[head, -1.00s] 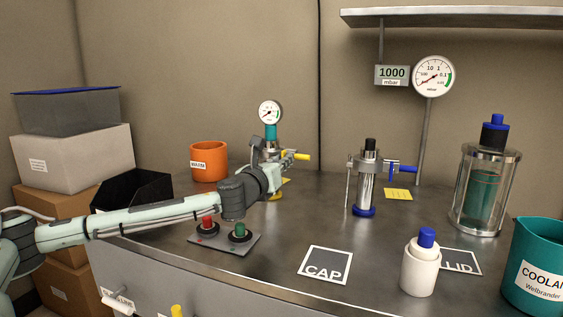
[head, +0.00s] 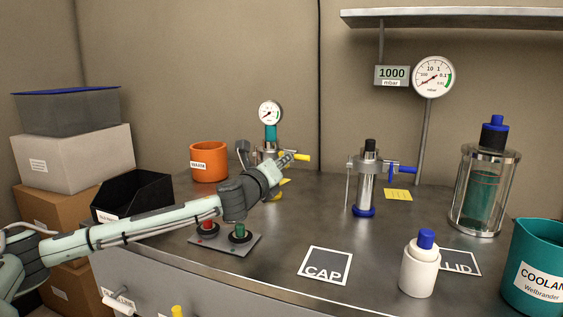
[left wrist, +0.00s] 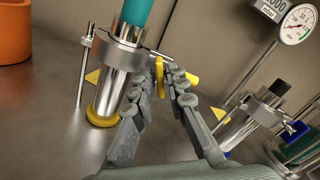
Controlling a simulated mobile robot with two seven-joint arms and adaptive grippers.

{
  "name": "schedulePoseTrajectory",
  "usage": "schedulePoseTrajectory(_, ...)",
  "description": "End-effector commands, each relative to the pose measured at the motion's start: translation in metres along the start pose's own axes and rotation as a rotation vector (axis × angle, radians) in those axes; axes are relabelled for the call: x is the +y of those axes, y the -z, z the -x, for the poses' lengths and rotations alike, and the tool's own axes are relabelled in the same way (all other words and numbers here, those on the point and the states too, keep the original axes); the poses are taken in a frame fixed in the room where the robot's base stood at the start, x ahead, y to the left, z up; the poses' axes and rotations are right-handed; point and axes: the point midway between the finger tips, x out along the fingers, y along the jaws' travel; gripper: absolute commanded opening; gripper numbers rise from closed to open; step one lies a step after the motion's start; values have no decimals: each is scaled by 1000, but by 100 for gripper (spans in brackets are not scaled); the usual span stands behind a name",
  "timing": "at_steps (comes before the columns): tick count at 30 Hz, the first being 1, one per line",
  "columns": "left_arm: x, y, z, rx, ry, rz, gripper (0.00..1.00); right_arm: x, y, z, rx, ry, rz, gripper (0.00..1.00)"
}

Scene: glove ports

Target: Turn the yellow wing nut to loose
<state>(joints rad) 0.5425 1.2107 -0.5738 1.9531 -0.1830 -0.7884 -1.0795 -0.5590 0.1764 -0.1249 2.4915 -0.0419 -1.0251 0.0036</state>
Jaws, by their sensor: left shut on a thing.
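The yellow wing nut (head: 301,157) sticks out to the right of the clamp on the metal column with a yellow foot. In the left wrist view the wing nut (left wrist: 160,76) stands between my fingertips. My left gripper (head: 284,161) reaches it from the front left and is shut on it; the fingers (left wrist: 160,92) lie on either side. The steel column (left wrist: 118,70), with its collar and teal top, stands just left of the fingers. In the head view my gripper and wrist hide much of the column. My right gripper is not in view.
A box with red and green buttons (head: 225,243) lies below my left forearm. An orange container (head: 208,162) and a black bin (head: 133,194) stand left. A second column with a blue handle (head: 403,169) stands right. A white bottle (head: 420,268) is at the front.

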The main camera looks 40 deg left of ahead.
Motion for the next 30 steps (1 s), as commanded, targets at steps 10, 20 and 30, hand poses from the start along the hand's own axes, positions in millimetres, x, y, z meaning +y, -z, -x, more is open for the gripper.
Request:
schedulePoseTrajectory(10,0,1,0,-2,0,334,0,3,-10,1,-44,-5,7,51)
schedulePoseTrajectory(20,0,1,0,-7,0,635,0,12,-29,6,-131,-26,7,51)
schedulePoseTrajectory(30,0,0,0,-10,1,856,0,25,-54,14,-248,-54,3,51)
